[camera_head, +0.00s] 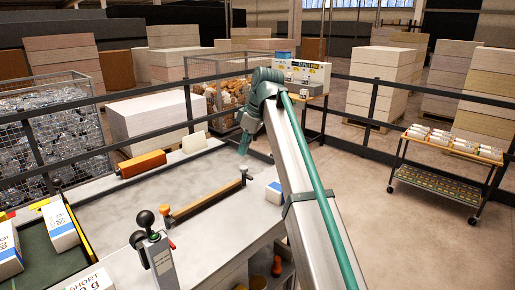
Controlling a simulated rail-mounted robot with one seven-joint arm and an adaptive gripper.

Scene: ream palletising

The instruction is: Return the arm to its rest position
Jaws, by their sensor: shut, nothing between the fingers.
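My arm reaches up from the lower right, with a grey link and a teal tube along it. It bends over at the top, and my gripper (243,146) hangs down from the bend, small and dark teal, above the far right part of the grey table (215,210). It is shut and I see nothing in it. A white and blue ream (274,193) lies on the table's right side, partly hidden by my arm link. Two more wrapped reams, a nearer one (8,252) and another (60,226), sit at the left by a green belt (42,258).
A joystick post (153,250) stands in front. Black rails (350,78) run behind; a loaded cart (443,165) stands right.

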